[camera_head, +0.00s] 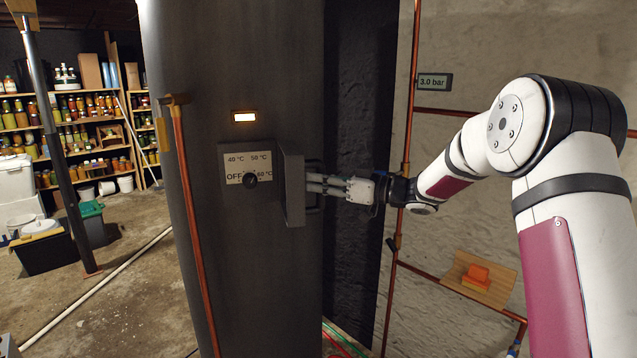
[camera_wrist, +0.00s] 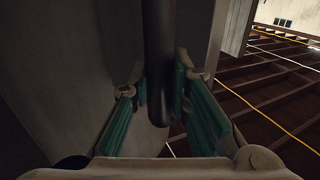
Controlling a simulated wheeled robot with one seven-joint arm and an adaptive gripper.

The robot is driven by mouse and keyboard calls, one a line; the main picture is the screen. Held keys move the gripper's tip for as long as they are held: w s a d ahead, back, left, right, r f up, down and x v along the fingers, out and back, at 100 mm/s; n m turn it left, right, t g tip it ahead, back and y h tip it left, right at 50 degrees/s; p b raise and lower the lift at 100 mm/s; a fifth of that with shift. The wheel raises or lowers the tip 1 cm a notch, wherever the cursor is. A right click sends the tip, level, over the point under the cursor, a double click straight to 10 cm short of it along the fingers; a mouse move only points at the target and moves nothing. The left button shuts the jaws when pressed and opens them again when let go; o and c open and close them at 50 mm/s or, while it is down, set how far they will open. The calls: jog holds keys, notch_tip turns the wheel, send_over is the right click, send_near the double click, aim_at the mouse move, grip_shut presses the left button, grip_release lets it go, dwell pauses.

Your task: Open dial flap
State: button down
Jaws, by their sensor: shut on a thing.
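The dial flap (camera_head: 291,187) stands swung out on the right side of the dial panel (camera_head: 235,163) on the dark grey tank. The panel is uncovered and shows a black knob (camera_head: 250,180) among marks for OFF, 40, 50 and 60 °C. My gripper (camera_head: 312,184) is at the flap's right-hand face, reaching in from the right. In the wrist view, a dark upright handle bar (camera_wrist: 159,60) runs between the two teal finger pads, and my gripper is shut on it. The exact finger contact is in shadow.
A lit indicator (camera_head: 243,117) is above the panel. Copper pipes (camera_head: 190,220) run down the tank's left side and along the right wall. A "3.0 bar" display (camera_head: 434,83) and a small wooden shelf (camera_head: 479,278) are on that wall. Jar shelves stand far left.

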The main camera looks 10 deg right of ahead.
jog(key=shift+d+r, duration=0.1)
jog(key=c, duration=1.7)
grip_release()
jog(key=shift+o, duration=0.2)
jog(key=v, duration=1.2)
